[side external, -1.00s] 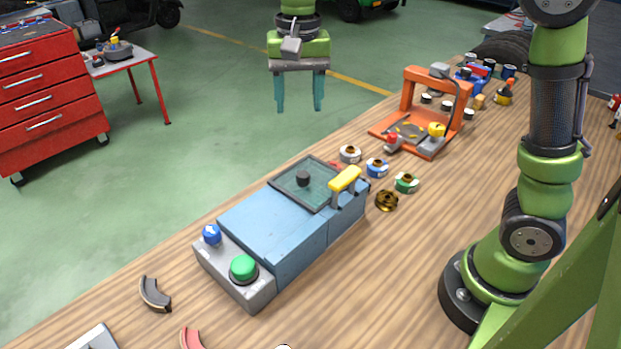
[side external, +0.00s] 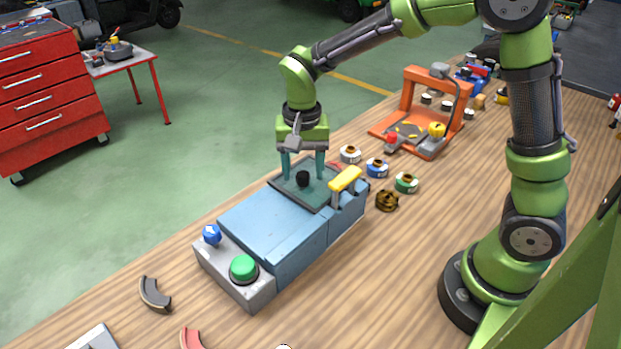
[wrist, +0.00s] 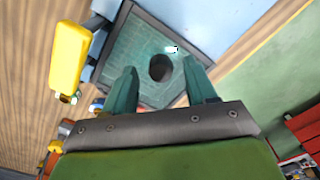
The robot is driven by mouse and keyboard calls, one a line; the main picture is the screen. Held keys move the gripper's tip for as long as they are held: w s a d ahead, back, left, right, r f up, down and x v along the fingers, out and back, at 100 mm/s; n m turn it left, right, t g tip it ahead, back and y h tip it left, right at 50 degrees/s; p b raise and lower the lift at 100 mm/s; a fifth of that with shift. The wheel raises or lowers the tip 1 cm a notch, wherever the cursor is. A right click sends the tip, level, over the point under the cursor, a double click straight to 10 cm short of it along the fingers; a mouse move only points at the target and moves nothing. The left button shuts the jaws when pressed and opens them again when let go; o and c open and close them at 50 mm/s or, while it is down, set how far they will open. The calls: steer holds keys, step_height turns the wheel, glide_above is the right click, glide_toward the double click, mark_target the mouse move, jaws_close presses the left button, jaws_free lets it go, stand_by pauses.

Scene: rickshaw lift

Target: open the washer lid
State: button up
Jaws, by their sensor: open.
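The washer (side external: 270,235) is a blue box on the wooden bench. Its lid (side external: 317,195) is a dark teal, see-through panel with a black knob (side external: 303,178), and it lies flat and closed. My gripper (side external: 303,178) is open and points down over the lid, its teal fingers on either side of the knob. In the wrist view, the knob (wrist: 161,68) shows between the two fingertips, against the lid (wrist: 135,50). I cannot tell whether the fingers touch it. A yellow handle (side external: 346,179) stands at the lid's right side.
The washer's near end has a green button (side external: 243,268) and a blue knob (side external: 212,234). Several small ringed parts (side external: 377,167) and a brass part (side external: 387,200) lie to the right. An orange press (side external: 415,115) stands behind them. The front right bench is clear.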

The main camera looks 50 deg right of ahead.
steer(key=shift+f, duration=0.65)
jaws_close()
